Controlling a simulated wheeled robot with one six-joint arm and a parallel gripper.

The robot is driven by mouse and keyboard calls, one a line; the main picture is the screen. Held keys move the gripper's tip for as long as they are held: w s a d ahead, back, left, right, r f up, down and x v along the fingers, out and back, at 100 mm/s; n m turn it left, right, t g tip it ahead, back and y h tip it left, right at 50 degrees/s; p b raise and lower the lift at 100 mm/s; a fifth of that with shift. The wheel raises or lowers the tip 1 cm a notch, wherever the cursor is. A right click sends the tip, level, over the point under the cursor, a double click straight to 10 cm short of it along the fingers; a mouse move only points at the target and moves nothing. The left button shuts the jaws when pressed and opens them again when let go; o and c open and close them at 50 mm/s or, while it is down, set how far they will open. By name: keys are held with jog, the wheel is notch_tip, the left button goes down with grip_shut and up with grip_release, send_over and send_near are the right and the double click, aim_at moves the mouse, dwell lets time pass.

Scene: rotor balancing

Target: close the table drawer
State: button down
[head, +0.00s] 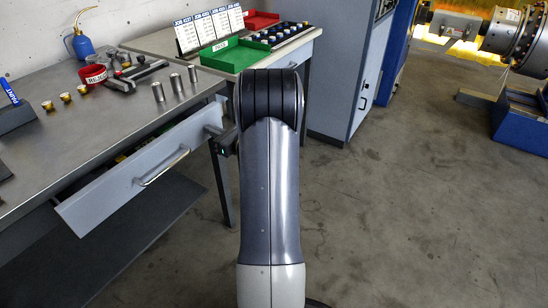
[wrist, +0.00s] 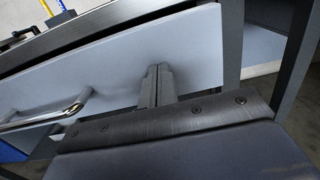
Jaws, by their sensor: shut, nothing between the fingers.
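The table drawer (head: 120,190) stands open, its grey front panel out from under the metal workbench (head: 60,140). Its bar handle (head: 165,167) is in the middle of the front and shows at the left in the wrist view (wrist: 45,116). My gripper (wrist: 158,72) is shut and empty, with its fingertips at the drawer front (wrist: 120,68), to the right of the handle. I cannot tell if the tips touch the panel. In the head view my arm reaches to the right end of the drawer, and the fingertips are hard to make out there.
On the workbench stand several metal cylinders (head: 176,83), a red bin (head: 93,75) and a blue oil can (head: 82,42). A second table with a green tray (head: 236,53) is behind. A table leg (head: 220,183) stands near my gripper.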

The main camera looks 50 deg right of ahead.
jog(key=w, duration=0.7)
jog(key=shift+w+a+b, duration=0.2)
jog(key=shift+a+b, duration=0.1)
jog(key=shift+b, duration=0.05)
jog(key=shift+w, duration=0.35)
jog(key=shift+w+r, duration=0.1)
jog(key=shift+r, duration=0.2)
